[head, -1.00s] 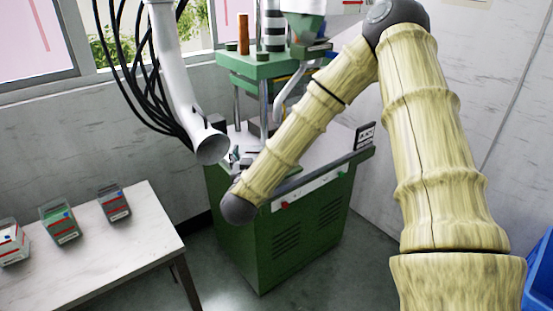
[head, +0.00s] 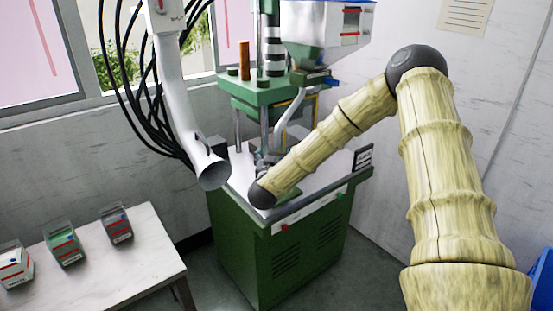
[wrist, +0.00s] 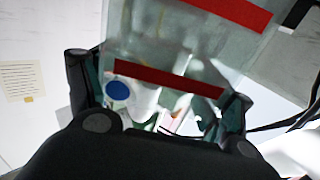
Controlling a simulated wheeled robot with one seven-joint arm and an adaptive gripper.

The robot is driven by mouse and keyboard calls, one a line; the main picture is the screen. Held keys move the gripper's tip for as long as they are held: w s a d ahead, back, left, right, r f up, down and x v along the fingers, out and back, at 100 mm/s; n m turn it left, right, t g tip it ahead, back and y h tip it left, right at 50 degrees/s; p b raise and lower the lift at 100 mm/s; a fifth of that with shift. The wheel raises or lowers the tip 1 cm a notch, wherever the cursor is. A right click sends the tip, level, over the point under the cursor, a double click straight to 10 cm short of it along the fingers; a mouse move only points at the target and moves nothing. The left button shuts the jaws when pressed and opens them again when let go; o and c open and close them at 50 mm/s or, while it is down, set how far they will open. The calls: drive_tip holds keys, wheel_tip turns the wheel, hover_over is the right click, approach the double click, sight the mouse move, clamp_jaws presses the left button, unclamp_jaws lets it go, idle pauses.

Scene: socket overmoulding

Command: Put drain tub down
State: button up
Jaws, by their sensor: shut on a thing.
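My gripper (wrist: 160,82) is shut on a clear tub (wrist: 175,48), with one dark finger on either side of it in the wrist view. The tub has red bands and a round blue spot, and the scene behind shows through it. Its underside and whatever it may rest on cannot be made out. In the head view my forearm reaches over the worktop of the green machine (head: 280,250); my gripper and the held tub are mostly hidden there, so their height over the worktop cannot be told.
A white table (head: 110,265) at the lower left carries three small red-striped tubs: a white one (head: 15,268), a green one (head: 66,247) and a grey one (head: 117,226). A white duct (head: 185,130) and black cables hang left of the machine. A blue bin (head: 543,285) shows at the lower right.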

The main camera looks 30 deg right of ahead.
sight(278, 157)
drive_tip(key=shift+x, duration=0.85)
drive_tip(key=shift+d+f+p, duration=0.2)
drive_tip(key=shift+d+p, duration=0.1)
drive_tip(key=shift+f+p, duration=0.65)
drive_tip(key=shift+f, duration=1.1)
drive_tip(key=o, duration=1.4)
drive_tip(key=shift+c, duration=0.2)
